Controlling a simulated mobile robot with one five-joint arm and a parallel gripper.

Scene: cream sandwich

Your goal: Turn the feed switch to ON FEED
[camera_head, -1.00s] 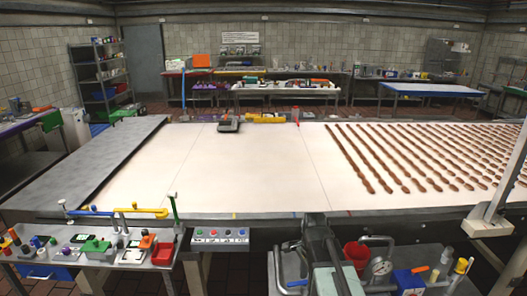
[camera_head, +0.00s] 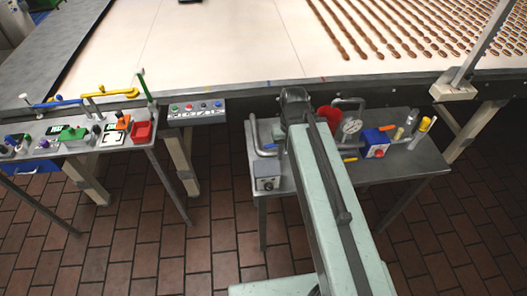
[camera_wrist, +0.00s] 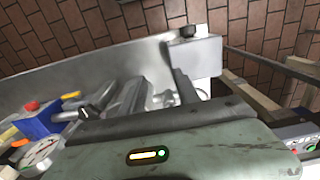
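A small grey box with a round dial (camera_head: 267,183) sits at the front left corner of the right-hand metal table. It looks like the feed switch, but its labels are too small to read. In the wrist view a pale box with a dark knob (camera_wrist: 187,32) shows at the top, probably the same one. My gripper (camera_head: 293,98) is over the back left part of that table, beyond the box and apart from it. In the wrist view my gripper (camera_wrist: 150,80) seems open, with a gap between its dark fingers and nothing held. The dial's setting cannot be read.
A button panel (camera_head: 197,110) stands left on the conveyor's edge. Brick floor (camera_head: 215,235) lies open between the tables.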

